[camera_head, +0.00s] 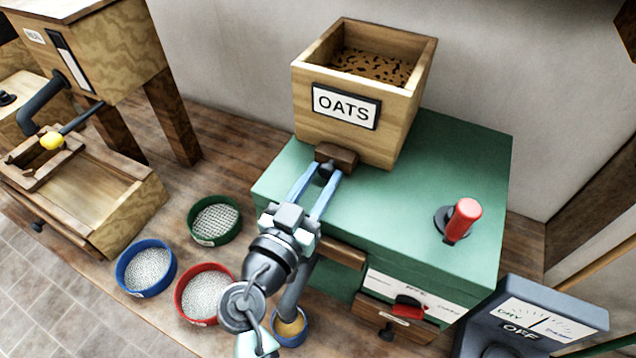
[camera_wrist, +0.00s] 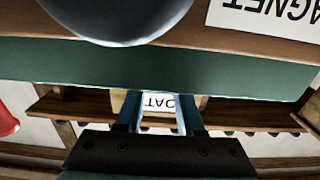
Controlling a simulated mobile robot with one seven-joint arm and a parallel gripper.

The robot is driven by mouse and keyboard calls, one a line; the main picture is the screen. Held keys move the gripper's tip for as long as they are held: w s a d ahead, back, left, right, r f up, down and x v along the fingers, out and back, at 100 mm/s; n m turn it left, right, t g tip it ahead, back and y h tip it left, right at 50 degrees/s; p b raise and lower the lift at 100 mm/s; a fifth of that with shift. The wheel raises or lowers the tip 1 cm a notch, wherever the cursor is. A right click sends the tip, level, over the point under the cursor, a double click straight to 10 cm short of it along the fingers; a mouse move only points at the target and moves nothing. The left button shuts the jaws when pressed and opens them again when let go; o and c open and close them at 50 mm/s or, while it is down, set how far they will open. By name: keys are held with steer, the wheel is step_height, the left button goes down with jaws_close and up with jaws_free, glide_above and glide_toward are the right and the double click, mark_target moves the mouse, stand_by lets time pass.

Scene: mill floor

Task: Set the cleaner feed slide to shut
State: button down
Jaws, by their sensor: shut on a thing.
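The green cleaner (camera_head: 450,150) carries a wooden bin labelled OATS (camera_head: 400,125), with brown grain inside. The feed slide (camera_head: 337,154) is a dark brown wooden block at the foot of the bin's front. My gripper (camera_head: 325,176) reaches it from the front, its two blue-grey fingers shut on the slide's small dark knob, which they mostly hide. In the wrist view my gripper (camera_wrist: 160,108) points at the bin's label, seen upside down between the fingers. I cannot tell how far the slide is in or out.
A red-handled lever (camera_head: 464,218) stands on the cleaner's right top. A drawer with a red part (camera_head: 407,307) is at its front. Green (camera_head: 215,219), blue (camera_head: 146,268) and red (camera_head: 205,293) round sieves lie left. A grey meter (camera_head: 535,325) stands front right.

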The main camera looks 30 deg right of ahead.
steer(key=c, duration=0.9)
jaws_free()
steer(key=shift+d+r, duration=0.1)
steer(key=shift+r, duration=0.05)
steer(key=o, duration=0.3)
steer(key=shift+w+d, duration=0.1)
steer(key=shift+w, duration=0.1)
steer(key=shift+o, duration=0.2)
steer(key=shift+s, duration=0.15)
steer(key=b+v, duration=0.4)
steer(key=v, duration=0.9)
steer(key=shift+b, duration=0.3)
